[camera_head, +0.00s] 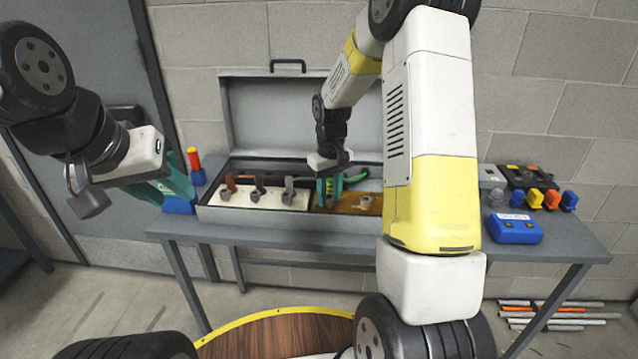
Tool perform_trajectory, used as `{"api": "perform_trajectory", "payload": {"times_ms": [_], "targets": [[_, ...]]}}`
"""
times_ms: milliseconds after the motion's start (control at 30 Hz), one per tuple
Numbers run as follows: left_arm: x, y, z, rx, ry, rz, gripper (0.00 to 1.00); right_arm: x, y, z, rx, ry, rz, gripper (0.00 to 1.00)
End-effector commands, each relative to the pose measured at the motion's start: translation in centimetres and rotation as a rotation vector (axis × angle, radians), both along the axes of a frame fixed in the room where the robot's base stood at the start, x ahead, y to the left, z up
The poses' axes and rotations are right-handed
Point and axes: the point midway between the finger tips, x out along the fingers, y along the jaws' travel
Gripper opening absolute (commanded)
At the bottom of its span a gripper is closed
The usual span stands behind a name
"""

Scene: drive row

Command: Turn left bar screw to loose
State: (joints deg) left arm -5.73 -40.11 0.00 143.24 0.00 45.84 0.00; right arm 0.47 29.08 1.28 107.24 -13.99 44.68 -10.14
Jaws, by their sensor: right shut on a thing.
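An open grey metal case (290,222) stands on the workbench. In its right part is a brown panel (345,207) with a light metal screw fitting (366,203) on its right side. My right gripper (327,194), with green fingers, reaches down onto the left side of this panel and is shut on a part there, at the left bar screw's place. The fingers hide most of that part, so its turn angle cannot be read. My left gripper (172,188), with teal fingers, is off to the left beside the case, apart from it; its opening is not clear.
A white panel (265,197) with several levers fills the case's left part. A red-and-blue tool (194,166) stands left of the case. A blue box (515,227) and several coloured plugs (552,199) are at the right. The raised lid (270,115) stands behind.

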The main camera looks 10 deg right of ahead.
Motion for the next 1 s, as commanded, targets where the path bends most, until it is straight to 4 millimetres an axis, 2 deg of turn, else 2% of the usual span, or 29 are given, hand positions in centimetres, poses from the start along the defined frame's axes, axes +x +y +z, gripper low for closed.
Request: {"api": "perform_trajectory", "payload": {"times_ms": [67, 100, 167, 200, 567, 900, 1000], "targets": [[0.0, 0.0, 0.0, 0.000, 0.000, 0.000, 0.36, 0.1, 0.0, 0.1, 0.000, -0.004, 0.000, 0.00], [0.0, 0.0, 0.0, 0.000, 0.000, 0.000, 0.36, 0.1, 0.0, 0.1, 0.000, -0.004, -0.001, 0.35], [0.0, 0.0, 0.0, 0.000, 0.000, 0.000, 0.36, 0.1, 0.0, 0.1, 0.000, -0.004, -0.001, 0.47], [0.0, 0.0, 0.0, 0.000, 0.000, 0.000, 0.36, 0.1, 0.0, 0.1, 0.000, -0.003, -0.001, 0.49], [0.0, 0.0, 0.0, 0.000, 0.000, 0.000, 0.36, 0.1, 0.0, 0.6, 0.000, -0.002, -0.001, 0.49], [0.0, 0.0, 0.0, 0.000, 0.000, 0.000, 0.36, 0.1, 0.0, 6.0, 0.000, -0.006, 0.000, 0.49], [0.0, 0.0, 0.0, 0.000, 0.000, 0.000, 0.36, 0.1, 0.0, 7.1, 0.000, -0.004, 0.000, 0.49]]}}
